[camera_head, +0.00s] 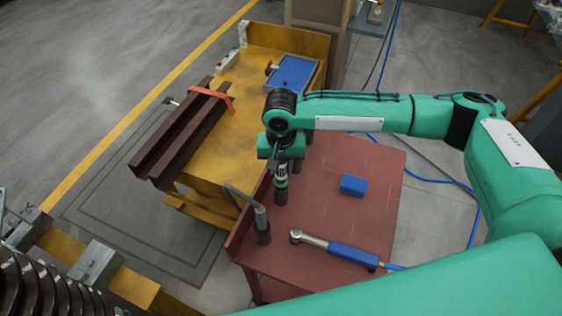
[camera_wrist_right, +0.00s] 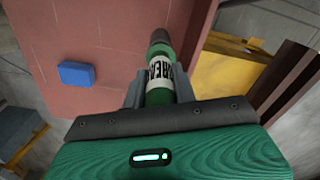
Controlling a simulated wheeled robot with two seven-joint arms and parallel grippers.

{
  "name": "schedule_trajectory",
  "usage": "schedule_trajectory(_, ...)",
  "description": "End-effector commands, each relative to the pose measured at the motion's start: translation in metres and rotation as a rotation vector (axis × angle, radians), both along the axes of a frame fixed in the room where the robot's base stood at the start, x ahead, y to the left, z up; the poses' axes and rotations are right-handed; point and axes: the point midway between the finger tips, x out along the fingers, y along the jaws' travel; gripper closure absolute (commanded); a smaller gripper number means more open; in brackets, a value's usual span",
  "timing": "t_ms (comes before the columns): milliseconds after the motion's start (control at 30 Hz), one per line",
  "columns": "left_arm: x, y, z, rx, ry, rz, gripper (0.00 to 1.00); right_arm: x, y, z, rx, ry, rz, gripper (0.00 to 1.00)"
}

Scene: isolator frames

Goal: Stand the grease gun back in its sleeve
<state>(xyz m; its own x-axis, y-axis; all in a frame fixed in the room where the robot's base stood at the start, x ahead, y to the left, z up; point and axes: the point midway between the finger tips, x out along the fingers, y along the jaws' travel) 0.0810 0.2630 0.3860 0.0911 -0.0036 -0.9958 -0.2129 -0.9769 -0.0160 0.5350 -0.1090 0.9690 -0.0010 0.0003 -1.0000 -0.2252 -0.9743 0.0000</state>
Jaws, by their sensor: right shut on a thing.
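My right gripper (camera_head: 281,170) is shut on the grease gun (camera_head: 281,182), a green cylinder with a white lettered label. It is held roughly upright over the red table. In the right wrist view the grease gun (camera_wrist_right: 161,80) sits between the fingers, its far end pointing away from the gripper. A dark cylinder (camera_head: 281,197) shows at the lower end. I cannot tell whether this is the sleeve around the gun or the gun's own end. A second dark cylinder (camera_head: 263,236) stands nearby, with a grey piece and curved hose in it. My left gripper is not in view.
The red table (camera_head: 340,215) also bears a blue block (camera_head: 353,185) and a blue-handled wrench (camera_head: 350,253). A yellow bench (camera_head: 225,150) with brown beams (camera_head: 180,135) adjoins on the left. The table is bare between the gripper and the blue block.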

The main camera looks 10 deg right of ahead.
Motion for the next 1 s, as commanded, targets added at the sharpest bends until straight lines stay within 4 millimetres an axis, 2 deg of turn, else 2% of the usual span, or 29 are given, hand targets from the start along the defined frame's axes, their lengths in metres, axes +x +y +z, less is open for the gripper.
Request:
schedule_trajectory(400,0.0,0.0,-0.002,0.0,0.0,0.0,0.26,0.0,0.0,-0.019,0.001,0.0,0.001,1.0)
schedule_trajectory(833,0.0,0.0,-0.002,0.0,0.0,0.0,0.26,0.0,0.0,-0.02,0.001,0.0,0.001,1.0)
schedule_trajectory(867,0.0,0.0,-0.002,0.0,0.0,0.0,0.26,0.0,0.0,-0.02,0.001,0.0,0.001,0.67)
schedule_trajectory(967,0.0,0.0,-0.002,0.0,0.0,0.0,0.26,0.0,0.0,-0.02,0.001,0.0,0.001,0.47)
schedule_trajectory(1000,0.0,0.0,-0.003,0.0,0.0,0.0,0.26,0.0,0.0,-0.02,0.0,0.0,0.001,0.47)
